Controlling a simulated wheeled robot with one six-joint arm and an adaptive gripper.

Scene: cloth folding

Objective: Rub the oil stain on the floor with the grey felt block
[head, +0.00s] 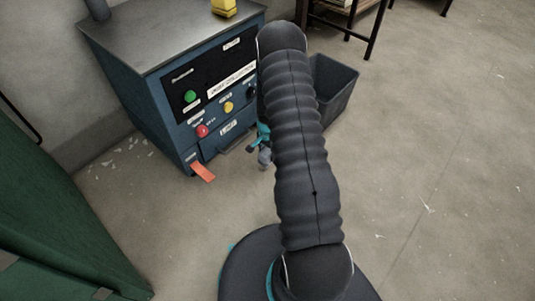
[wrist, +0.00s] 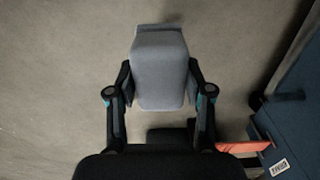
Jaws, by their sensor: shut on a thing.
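The grey felt block (wrist: 160,68) is between the two fingers of my gripper (wrist: 160,92) in the wrist view. The fingers press on its sides, and its far end sticks out past the fingertips. In the head view my gripper (head: 262,146) is mostly hidden behind my arm, with a small grey part of the block (head: 265,159) showing below it, in front of the blue cabinet. I cannot tell whether the block touches the floor (head: 225,215). I cannot make out an oil stain in either view; my arm covers part of the floor.
A yellow object (head: 223,7) lies on top. A dark bin (head: 335,85) stands behind my arm. The floor at right is open; a green object (head: 50,220) fills lower left.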

